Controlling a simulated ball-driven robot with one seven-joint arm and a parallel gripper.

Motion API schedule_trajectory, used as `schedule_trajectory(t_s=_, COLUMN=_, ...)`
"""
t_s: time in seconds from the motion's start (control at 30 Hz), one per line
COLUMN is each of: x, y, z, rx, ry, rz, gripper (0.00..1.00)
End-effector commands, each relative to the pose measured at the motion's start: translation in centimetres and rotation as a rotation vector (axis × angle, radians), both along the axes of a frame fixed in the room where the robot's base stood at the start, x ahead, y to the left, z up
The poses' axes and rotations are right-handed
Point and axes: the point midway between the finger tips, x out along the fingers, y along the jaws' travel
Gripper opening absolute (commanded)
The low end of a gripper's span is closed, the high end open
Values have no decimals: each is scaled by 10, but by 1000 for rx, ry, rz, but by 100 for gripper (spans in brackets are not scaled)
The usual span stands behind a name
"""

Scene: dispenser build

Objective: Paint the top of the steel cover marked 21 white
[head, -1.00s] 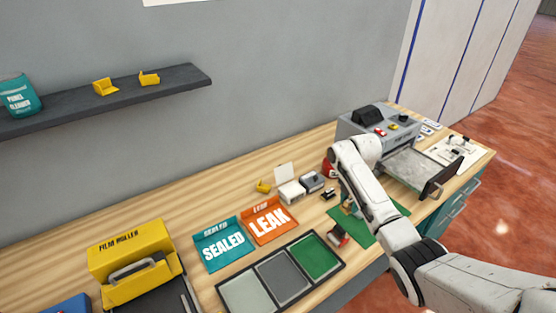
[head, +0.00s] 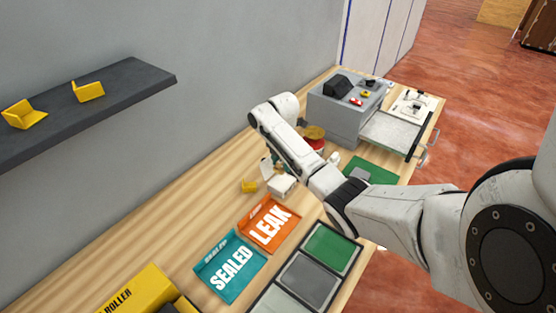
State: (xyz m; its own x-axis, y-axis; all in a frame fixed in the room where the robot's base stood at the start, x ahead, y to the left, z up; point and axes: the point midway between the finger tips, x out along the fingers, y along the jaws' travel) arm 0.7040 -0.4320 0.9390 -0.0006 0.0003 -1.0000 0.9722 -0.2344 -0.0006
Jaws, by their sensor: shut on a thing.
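My gripper (head: 279,168) is at the end of my down-pointing wrist, low over a small white box (head: 283,186) on the bench. It is partly hidden by my forearm. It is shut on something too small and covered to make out. No cover with a readable 21 shows. A grey piece (head: 360,173) lies on the green mat (head: 378,173), partly behind my arm; I cannot tell whether it is the steel cover. A red can (head: 315,143) with a yellowish top stands behind my forearm. I cannot tell whether it holds paint.
A yellow holder (head: 249,185) sits left of the white box. Orange LEAK (head: 270,222) and teal SEALED (head: 229,268) trays lie in front, beside a sectioned tray (head: 308,255). A grey machine (head: 343,113) with a drawer-like plate (head: 392,132) stands at the far end.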

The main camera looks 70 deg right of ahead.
Motion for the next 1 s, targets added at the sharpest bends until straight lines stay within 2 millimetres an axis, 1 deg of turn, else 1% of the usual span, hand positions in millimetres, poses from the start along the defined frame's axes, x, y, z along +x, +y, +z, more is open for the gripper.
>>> schedule_trajectory(t_s=0.03, x=0, y=0, z=-7, rx=0, ry=0, rz=0, gripper=15)
schedule_trajectory(t_s=0.3, x=0, y=0, z=-34, rx=-1, ry=-1, rz=0, gripper=15)
schedule_trajectory(t_s=0.5, x=0, y=0, z=-50, rx=0, ry=-1, rz=1, gripper=15)
schedule_trajectory(t_s=0.63, x=0, y=0, z=-54, rx=0, ry=-1, rz=1, gripper=15)
schedule_trajectory(t_s=1.0, x=0, y=0, z=-54, rx=0, ry=-1, rz=1, gripper=15)
